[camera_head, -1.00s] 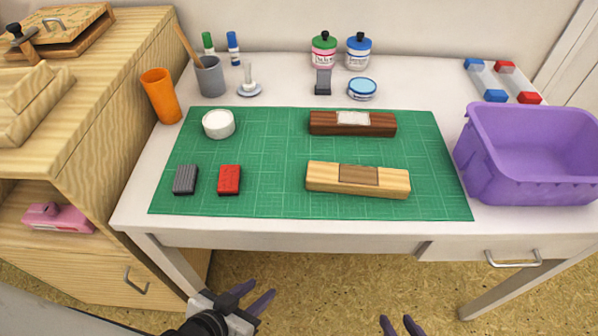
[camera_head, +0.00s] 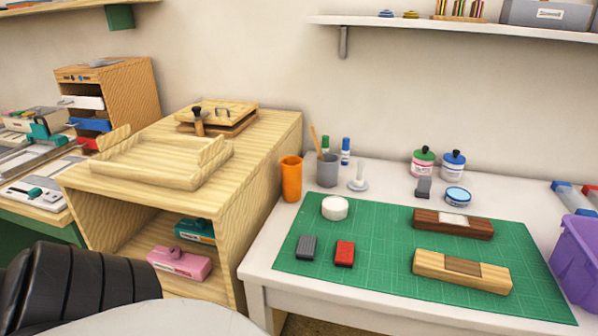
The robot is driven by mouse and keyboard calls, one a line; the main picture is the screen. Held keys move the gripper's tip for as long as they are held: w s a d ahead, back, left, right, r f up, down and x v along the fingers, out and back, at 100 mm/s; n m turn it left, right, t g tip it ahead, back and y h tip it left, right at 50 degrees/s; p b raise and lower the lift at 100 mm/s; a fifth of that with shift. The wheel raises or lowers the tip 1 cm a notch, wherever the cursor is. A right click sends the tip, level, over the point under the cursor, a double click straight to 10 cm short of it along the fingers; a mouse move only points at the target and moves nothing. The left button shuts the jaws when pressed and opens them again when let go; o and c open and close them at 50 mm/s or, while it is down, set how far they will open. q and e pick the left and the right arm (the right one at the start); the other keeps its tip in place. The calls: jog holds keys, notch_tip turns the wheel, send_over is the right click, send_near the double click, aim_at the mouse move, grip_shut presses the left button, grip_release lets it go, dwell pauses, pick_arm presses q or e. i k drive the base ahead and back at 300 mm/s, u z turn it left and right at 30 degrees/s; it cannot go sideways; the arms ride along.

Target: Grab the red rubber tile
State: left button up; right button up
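The red rubber tile (camera_head: 345,253) lies flat on the front left part of the green cutting mat (camera_head: 385,281). A grey ribbed tile (camera_head: 306,247) lies just left of it, with a gap between them. Nothing touches or covers the red tile. Neither of my grippers shows in the head view now.
A white round tub (camera_head: 335,208), a dark wood block (camera_head: 453,225) and a light wood block (camera_head: 461,270) sit on the mat. An orange cup (camera_head: 291,179) and grey cup (camera_head: 327,171) stand behind. A wooden cabinet (camera_head: 256,187) borders the table's left; a purple bin (camera_head: 578,257) is right.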

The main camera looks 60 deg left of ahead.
aim_at(345, 256)
jog(key=k, duration=0.9)
jog(key=u, duration=1.85)
jog(key=i, duration=0.5)
